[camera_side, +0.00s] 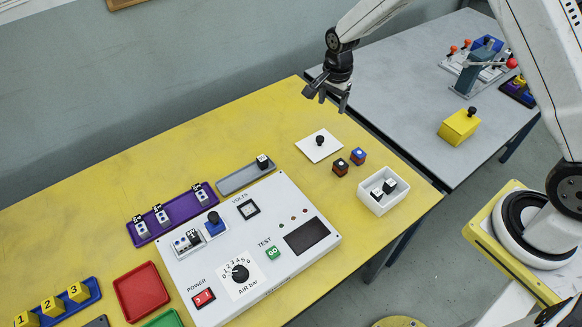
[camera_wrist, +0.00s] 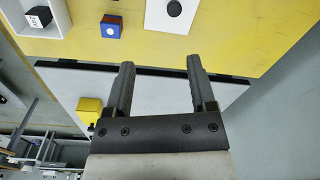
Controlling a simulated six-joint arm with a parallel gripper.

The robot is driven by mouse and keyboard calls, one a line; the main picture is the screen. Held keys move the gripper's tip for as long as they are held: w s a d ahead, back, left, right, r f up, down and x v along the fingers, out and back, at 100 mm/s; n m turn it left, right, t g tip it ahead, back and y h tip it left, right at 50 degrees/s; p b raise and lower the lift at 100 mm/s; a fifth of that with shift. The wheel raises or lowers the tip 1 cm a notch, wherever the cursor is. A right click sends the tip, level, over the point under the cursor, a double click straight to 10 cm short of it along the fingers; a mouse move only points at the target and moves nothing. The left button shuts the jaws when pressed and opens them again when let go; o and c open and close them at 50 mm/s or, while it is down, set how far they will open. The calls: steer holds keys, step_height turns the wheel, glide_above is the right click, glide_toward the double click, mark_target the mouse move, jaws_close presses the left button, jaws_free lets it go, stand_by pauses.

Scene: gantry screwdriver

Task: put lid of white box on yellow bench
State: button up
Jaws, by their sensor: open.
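The white lid (camera_side: 320,146), a flat plate with a black knob, lies flat on the yellow bench (camera_side: 288,112). The open white box (camera_side: 370,204) stands to its lower right, near the bench's right edge, with two small black-and-white parts inside. My gripper (camera_side: 327,96) is open and empty, above the bench and apart from the lid. In the wrist view my gripper (camera_wrist: 160,68) has its fingers spread with nothing between them. The lid (camera_wrist: 158,16) shows there beyond the fingertips, cut by the top edge; the box (camera_wrist: 40,14) is at upper left.
Two small cubes, one dark red (camera_side: 340,167) and one blue-topped (camera_side: 358,156), sit between lid and box. A white control panel (camera_side: 243,240) is left of the box. The grey table (camera_side: 415,85) behind holds a yellow box (camera_side: 459,126). Bench area beyond the lid is clear.

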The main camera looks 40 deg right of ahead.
steer(key=s+r+n, duration=0.3)
steer(key=s+n, duration=0.1)
steer(key=s, duration=0.3)
steer(key=s+r+n+t, duration=0.1)
steer(key=s+r+n, duration=0.2)
steer(key=s+n, duration=0.2)
steer(key=s+r+n+t, duration=0.1)
steer(key=s+r+n, duration=0.2)
steer(key=s, duration=0.6)
steer(key=shift+s+a+n, duration=0.3)
steer(key=shift+a+n, duration=0.05)
steer(key=shift+n, duration=0.85)
